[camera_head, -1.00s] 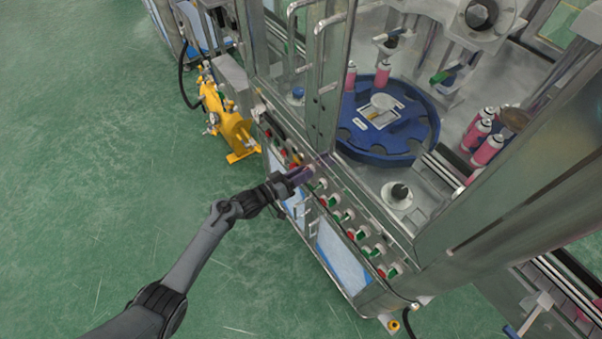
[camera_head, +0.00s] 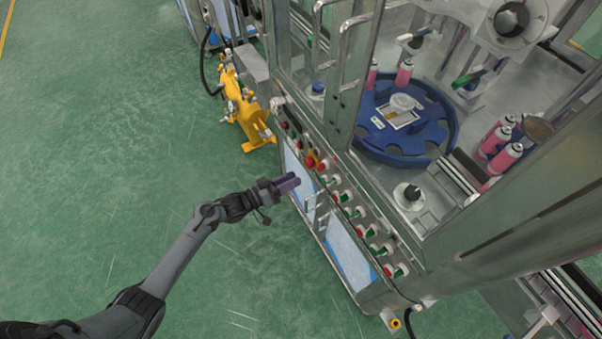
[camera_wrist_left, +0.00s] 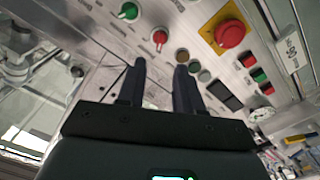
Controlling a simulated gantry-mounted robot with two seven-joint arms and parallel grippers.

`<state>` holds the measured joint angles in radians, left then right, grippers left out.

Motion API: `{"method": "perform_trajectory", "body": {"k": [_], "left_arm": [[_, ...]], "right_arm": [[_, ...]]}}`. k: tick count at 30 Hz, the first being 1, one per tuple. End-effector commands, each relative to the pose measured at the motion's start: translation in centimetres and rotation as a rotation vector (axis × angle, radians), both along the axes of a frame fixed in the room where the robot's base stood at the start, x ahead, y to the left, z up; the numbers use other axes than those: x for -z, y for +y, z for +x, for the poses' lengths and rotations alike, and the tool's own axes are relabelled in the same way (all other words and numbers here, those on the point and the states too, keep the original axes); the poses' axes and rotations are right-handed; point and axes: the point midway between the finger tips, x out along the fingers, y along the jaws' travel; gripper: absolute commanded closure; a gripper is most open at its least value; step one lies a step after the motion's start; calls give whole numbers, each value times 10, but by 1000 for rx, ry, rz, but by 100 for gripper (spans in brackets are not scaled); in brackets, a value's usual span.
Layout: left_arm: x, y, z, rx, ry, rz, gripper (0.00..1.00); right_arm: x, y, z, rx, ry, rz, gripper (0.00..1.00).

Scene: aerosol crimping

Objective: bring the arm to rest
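My left arm comes in from the lower left in the head view. Its gripper (camera_head: 288,184) hangs in front of the machine's control panel (camera_head: 346,215), apart from it as far as I can tell. In the left wrist view the two dark fingers (camera_wrist_left: 160,88) stand apart with nothing between them, so the gripper is open and empty. Beyond them the panel shows a red emergency knob (camera_wrist_left: 231,34) on a yellow plate, a green switch (camera_wrist_left: 128,11) and a red switch (camera_wrist_left: 159,38). My right gripper is not in view.
The steel crimping machine has a blue rotary table (camera_head: 443,128) and several pink cans (camera_head: 507,156) inside. A yellow pump unit (camera_head: 243,110) stands left of the machine. Open handle bars (camera_head: 352,50) rise at the machine's front. The green floor (camera_head: 110,150) at left is clear.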

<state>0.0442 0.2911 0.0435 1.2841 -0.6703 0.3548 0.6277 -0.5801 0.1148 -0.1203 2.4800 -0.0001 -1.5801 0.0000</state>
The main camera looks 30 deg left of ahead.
Motion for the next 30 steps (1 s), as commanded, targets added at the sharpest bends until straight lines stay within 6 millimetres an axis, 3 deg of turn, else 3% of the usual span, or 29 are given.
{"method": "perform_trajectory", "body": {"k": [6,22,26,30], "left_arm": [[0,7,-11,1,0,-1,65],[5,8,-16,1,10,-1,65],[24,5,-33,1,47,-6,65],[51,-12,-69,18,105,-25,65]], "right_arm": [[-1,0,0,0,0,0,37],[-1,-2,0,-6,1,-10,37],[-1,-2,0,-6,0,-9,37],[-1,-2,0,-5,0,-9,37]]}}
